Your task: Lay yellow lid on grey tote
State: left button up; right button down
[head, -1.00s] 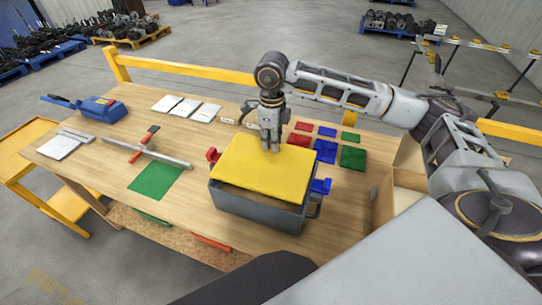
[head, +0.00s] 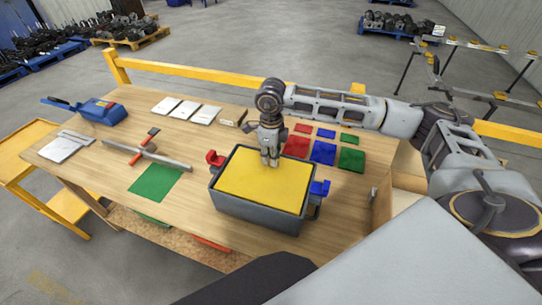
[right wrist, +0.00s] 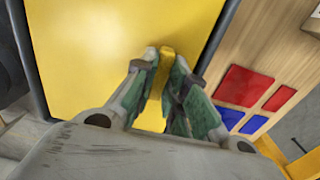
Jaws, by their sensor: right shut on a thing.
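The yellow lid (head: 262,182) lies flat within the rim of the grey tote (head: 252,212) on the workbench; whether it is fully seated I cannot tell. My left gripper is not in view.
Red, blue and green mats (head: 323,152) lie right of the tote. A yellow rail (head: 190,71) runs behind the bench.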

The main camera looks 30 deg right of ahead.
jog(key=shift+f, duration=0.15)
jog(key=c, duration=1.4)
grip_release()
jog(key=shift+c, duration=0.2)
notch_tip(320, 180, up, 12)
jog(key=b, duration=0.1)
